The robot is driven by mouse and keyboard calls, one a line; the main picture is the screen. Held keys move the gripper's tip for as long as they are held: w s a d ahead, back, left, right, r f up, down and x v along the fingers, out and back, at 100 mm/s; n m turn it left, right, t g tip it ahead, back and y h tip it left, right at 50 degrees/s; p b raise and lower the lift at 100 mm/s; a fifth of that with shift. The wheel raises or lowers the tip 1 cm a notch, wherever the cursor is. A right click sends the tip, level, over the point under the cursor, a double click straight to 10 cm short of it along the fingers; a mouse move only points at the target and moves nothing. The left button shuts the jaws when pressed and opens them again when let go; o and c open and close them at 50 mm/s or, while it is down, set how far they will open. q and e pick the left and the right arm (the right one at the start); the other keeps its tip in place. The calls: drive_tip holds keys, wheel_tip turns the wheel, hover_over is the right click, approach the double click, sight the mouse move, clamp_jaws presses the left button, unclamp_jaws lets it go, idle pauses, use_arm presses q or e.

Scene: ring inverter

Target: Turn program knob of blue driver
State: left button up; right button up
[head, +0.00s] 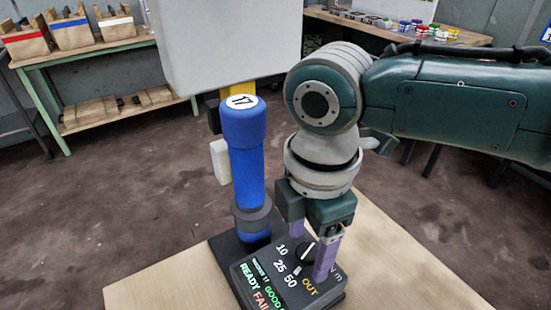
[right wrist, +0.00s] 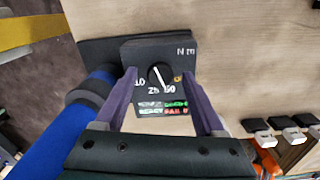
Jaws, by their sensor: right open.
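The blue driver (head: 247,178) stands upright in a dark dock, with a white "17" label on top. In the right wrist view its blue body (right wrist: 55,140) runs along the left. In front of it is a black control box (head: 262,281) marked 10, 25, 50 and OUT. Its round black program knob (head: 306,252) has a white pointer line; the knob also shows in the right wrist view (right wrist: 159,76). My right gripper (head: 312,246) is open, pointing down, its purple fingers on either side of the knob. Whether they touch it I cannot tell. My left gripper is out of view.
The box stands on a light wooden table (head: 160,286). A large pale panel (head: 225,40) hangs close behind the driver. A green workbench (head: 90,52) with wooden bins is at the back left. Dark blocks (right wrist: 290,130) lie at the right in the right wrist view.

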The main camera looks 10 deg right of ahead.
sight(308, 251)
wheel_tip(308, 251, up, 10)
drive_tip(key=p, duration=0.1)
drive_tip(key=shift+p, duration=0.35)
